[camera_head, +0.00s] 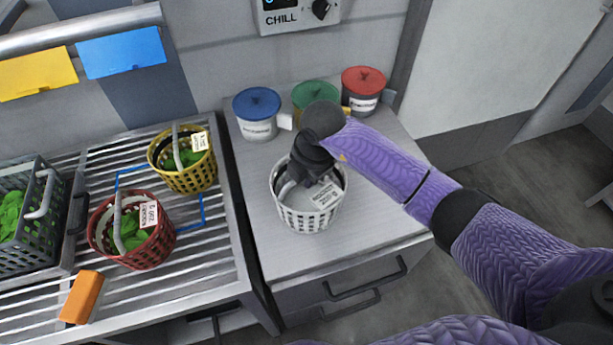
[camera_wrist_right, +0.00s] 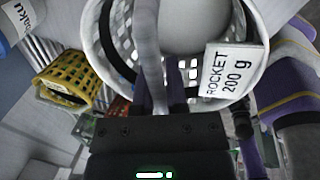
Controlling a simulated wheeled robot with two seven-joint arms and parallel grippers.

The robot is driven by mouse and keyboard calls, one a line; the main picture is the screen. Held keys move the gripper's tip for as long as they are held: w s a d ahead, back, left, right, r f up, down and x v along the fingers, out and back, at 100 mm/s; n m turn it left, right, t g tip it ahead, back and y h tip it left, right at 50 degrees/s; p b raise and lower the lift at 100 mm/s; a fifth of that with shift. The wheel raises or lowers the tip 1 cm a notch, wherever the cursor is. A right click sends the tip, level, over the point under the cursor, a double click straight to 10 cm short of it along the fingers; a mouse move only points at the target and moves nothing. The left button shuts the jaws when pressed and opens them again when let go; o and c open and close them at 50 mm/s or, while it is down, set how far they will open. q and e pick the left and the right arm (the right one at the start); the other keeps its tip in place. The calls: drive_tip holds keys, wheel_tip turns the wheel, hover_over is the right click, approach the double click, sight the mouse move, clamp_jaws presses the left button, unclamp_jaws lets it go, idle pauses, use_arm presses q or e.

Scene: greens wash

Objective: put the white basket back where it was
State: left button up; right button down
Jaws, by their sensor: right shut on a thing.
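The white basket (camera_head: 308,214) is at the middle counter, upright, with a label that reads "ROCKET 200 g" in the right wrist view (camera_wrist_right: 222,72). My right gripper (camera_head: 308,165) is over its mouth and shut on its grey handle (camera_wrist_right: 148,45). I cannot tell whether the basket touches the counter. No greens show in it. A blue outline (camera_head: 202,212) lies on the slatted rack (camera_head: 215,265), partly hidden by the yellow basket (camera_head: 185,178) and the red basket (camera_head: 150,250). My left gripper is not in view.
The yellow and red baskets hold greens, as does a dark crate (camera_head: 38,250) at left. An orange block (camera_head: 82,297) lies on the rack's front. Blue (camera_head: 257,118), green (camera_head: 315,92) and red (camera_head: 363,90) lidded tubs stand behind the white basket. The counter's front is clear.

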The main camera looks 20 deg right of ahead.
drive_tip(key=shift+f, duration=0.1)
drive_tip(key=c, duration=0.7)
unclamp_jaws()
drive_tip(key=shift+o, duration=0.2)
drive_tip(key=shift+r, duration=0.35)
drive_tip(key=p+v, duration=0.3)
drive_tip(key=v, duration=0.8)
drive_tip(key=shift+r, duration=0.35)
